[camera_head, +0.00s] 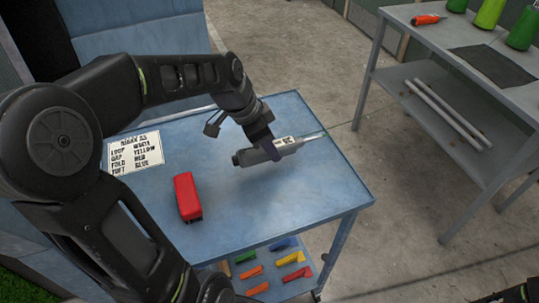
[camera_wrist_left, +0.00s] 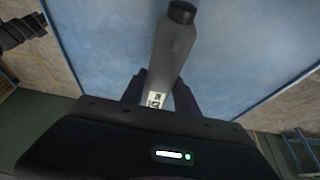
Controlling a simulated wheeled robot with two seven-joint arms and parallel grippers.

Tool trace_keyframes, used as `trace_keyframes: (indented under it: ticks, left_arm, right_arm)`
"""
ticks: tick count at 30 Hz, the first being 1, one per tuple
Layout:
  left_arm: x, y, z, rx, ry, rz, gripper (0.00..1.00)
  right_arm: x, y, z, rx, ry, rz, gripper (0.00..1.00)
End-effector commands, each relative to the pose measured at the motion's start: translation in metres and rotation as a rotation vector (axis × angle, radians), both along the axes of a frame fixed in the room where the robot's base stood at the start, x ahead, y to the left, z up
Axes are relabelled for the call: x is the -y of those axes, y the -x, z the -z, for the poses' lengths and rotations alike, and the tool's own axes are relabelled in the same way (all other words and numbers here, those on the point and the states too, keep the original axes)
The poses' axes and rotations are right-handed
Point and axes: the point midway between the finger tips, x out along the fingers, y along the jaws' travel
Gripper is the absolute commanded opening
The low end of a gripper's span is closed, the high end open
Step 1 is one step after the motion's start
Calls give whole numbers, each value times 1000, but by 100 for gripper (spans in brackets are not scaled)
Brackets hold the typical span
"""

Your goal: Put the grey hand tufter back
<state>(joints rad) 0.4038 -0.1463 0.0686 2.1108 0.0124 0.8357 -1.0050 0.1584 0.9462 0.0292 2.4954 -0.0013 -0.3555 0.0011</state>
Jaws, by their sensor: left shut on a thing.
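The grey hand tufter (camera_head: 281,147) is a grey cylinder with a dark end cap, a white label and a thin tip pointing right. My left gripper (camera_head: 268,150) is shut on it, over the blue table (camera_head: 310,190). I cannot tell whether the tufter touches the tabletop. In the left wrist view the tufter (camera_wrist_left: 172,50) stands out between the two dark fingers, with its black cap far from the palm. A small part of my right arm seems to show at the bottom right corner; its gripper is not clear.
A red block-like tool (camera_head: 187,197) and a printed card (camera_head: 134,150) lie on the blue table. Several coloured pieces lie on its lower shelf.

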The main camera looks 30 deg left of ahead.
Motion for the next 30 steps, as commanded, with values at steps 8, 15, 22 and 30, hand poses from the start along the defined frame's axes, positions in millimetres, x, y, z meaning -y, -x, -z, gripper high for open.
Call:
trace_keyframes:
  ticks: [8, 15, 22, 30]
  left_arm:
    - [0, 0, 5, 0, 0, -1, 0]
    - [0, 0, 35, -2, 1, -1, 0]
    - [0, 0, 36, 2, -1, -1, 0]
    - [0, 0, 40, 0, 0, 0, 44]
  right_arm:
    - [0, 0, 0, 0, 0, 0, 36]
    - [0, 0, -2, 0, 0, 0, 36]
    - [0, 0, -2, 0, 0, 0, 36]
    - [0, 0, 1, 0, 0, 0, 36]
